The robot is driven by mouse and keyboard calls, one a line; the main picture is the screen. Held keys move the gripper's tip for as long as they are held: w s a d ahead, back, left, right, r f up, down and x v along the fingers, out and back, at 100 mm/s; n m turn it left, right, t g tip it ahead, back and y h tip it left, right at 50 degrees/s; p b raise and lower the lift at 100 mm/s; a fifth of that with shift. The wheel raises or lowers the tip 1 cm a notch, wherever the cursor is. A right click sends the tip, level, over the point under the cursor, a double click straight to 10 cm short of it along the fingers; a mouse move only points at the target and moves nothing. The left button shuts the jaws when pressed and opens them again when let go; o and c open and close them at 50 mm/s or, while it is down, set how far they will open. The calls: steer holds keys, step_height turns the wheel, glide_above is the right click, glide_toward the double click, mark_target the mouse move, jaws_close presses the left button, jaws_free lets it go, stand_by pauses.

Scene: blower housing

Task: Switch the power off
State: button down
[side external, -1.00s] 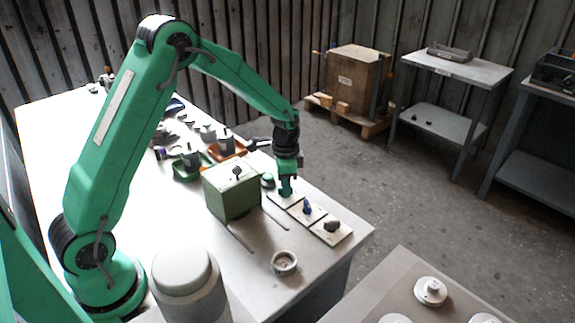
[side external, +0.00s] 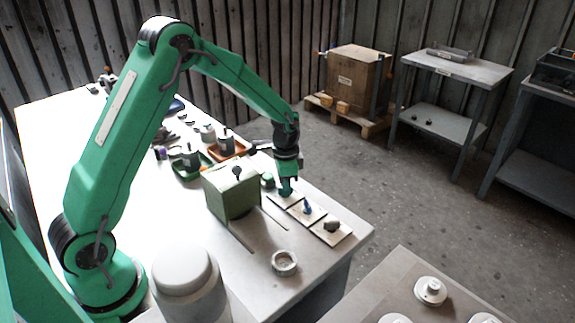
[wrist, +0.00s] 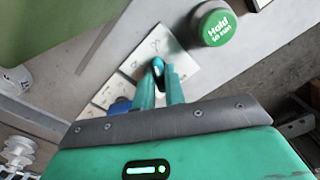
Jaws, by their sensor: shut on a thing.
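My gripper (side external: 286,190) is low over the rearmost of three pale plates in a row on the bench. In the wrist view my gripper (wrist: 161,78) has its two teal fingers closed around a small dark switch handle on a white plate (wrist: 153,47). The fingers hide most of the handle, and the plate's small lettering cannot be read. The middle plate carries a blue knob (side external: 307,207), partly visible in the wrist view (wrist: 120,105). The front plate carries a dark grey knob (side external: 332,225).
A green button marked "Hold to RUN" (wrist: 215,25) is close to the switch plate. A green box (side external: 232,192) with a black knob on top stands left of the plates. A round metal ring (side external: 284,263) lies near the bench's front. Trays with parts stand behind.

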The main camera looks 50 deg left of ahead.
steer(key=shift+n, duration=2.1)
steer(key=n, duration=0.2)
steer(key=shift+n, duration=3.6)
steer(key=shift+r, duration=0.1)
steer(key=c, duration=1.6)
jaws_free()
steer(key=shift+o, duration=0.2)
